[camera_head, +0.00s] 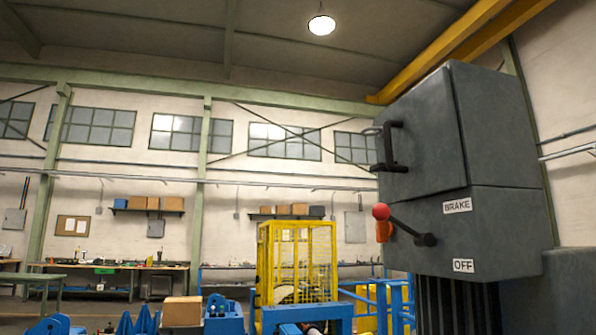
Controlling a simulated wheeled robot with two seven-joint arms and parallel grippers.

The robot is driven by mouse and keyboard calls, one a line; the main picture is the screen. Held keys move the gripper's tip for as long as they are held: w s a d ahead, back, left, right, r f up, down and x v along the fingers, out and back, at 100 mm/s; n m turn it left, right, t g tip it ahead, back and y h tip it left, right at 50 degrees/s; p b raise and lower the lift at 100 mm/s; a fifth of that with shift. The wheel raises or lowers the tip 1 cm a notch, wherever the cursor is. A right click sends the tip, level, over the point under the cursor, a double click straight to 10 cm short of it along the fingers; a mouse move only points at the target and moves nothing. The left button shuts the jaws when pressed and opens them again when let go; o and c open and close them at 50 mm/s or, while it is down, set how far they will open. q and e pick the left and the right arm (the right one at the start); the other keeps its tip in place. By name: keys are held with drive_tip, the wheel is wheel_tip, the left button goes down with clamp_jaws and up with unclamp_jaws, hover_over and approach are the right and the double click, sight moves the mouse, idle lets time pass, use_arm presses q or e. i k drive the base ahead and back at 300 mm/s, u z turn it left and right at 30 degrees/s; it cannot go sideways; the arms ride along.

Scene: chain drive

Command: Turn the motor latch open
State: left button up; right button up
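A large dark grey cabinet (430,140) stands at the right. A black handle (390,147) is on the left side of its upper part. White labels read BRAKE (457,206) and OFF (464,265). The lever slants from the red ball down to the right. No label names the motor latch, so I cannot tell which part it is. Neither of my grippers is in view.
A yellow mesh cage (297,262) stands in the middle, with blue machinery (305,313) in front of it. A cardboard box (181,311) is at the lower left. Blue rails (381,300) run beside the cabinet. Workbenches (105,267) line the back wall.

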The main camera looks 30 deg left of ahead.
sight(380, 166)
drive_tip(key=u, duration=0.9)
drive_tip(key=k, duration=0.35)
drive_tip(key=u, duration=1)
drive_tip(key=k, duration=1)
drive_tip(key=u, duration=0.6)
drive_tip(key=i, duration=1.8)
drive_tip(key=z, duration=0.45)
drive_tip(key=i, duration=2.05)
drive_tip(key=z, duration=1.2)
drive_tip(key=i, duration=1.3)
drive_tip(key=z, duration=1.3)
